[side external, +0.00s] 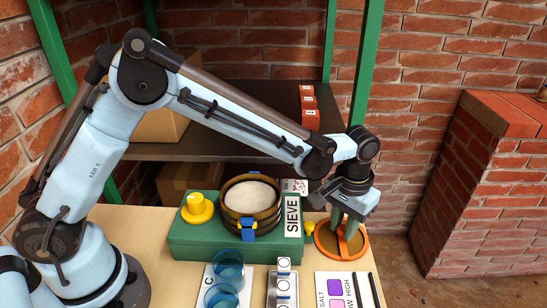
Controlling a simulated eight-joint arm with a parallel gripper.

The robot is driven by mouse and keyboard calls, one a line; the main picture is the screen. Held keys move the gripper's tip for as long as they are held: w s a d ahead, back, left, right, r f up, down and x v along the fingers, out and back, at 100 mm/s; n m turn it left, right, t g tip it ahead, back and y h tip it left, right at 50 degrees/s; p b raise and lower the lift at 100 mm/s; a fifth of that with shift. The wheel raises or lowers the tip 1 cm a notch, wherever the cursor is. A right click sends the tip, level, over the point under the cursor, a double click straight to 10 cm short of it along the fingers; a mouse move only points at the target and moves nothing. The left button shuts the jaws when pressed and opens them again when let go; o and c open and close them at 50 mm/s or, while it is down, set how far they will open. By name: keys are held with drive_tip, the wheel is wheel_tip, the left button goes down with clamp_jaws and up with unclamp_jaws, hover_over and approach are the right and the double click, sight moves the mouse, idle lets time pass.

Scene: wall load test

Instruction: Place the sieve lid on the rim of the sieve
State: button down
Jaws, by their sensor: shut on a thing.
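The sieve (253,219) is a round, dark vessel with a brown rim, blue clips and pale material inside. It stands on a green box marked SIEVE (200,240), and its top is uncovered. The sieve lid (325,240) is a brown disc with an orange rim and an orange bar across it, to the right of the box. My gripper (347,228) points down over the lid and is shut on it at its middle. I cannot tell whether the lid touches the table. The fingers hide part of the lid.
A yellow knobbed piece (197,208) sits on the box left of the sieve. Blue cups (229,270), a small rack (283,285) and a colour card (341,290) lie in front. Green shelf posts (361,65) and a brick pier (480,180) stand behind and right.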

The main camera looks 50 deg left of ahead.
sight(343, 231)
drive_tip(key=shift+r, duration=0.1)
drive_tip(key=shift+r, duration=0.55)
drive_tip(key=r, duration=0.3)
drive_tip(key=shift+s+d+r, duration=0.2)
drive_tip(key=shift+s+d, duration=0.1)
drive_tip(key=shift+s, duration=0.05)
drive_tip(key=s+d+r, duration=0.6)
drive_tip(key=s+r, duration=0.1)
drive_tip(key=s, duration=0.2)
drive_tip(key=s+a+r, duration=1.1)
drive_tip(key=r, duration=0.1)
drive_tip(key=shift+w+a+f, duration=1.25)
drive_tip(key=shift+a+f, duration=0.25)
drive_tip(key=shift+f, duration=0.25)
drive_tip(key=shift+w+a+f, duration=1.2)
drive_tip(key=shift+a+f, duration=0.25)
drive_tip(key=shift+f, duration=0.3)
drive_tip(key=shift+w+a+f, duration=1.25)
drive_tip(key=shift+a+f, duration=0.25)
drive_tip(key=shift+f, duration=0.25)
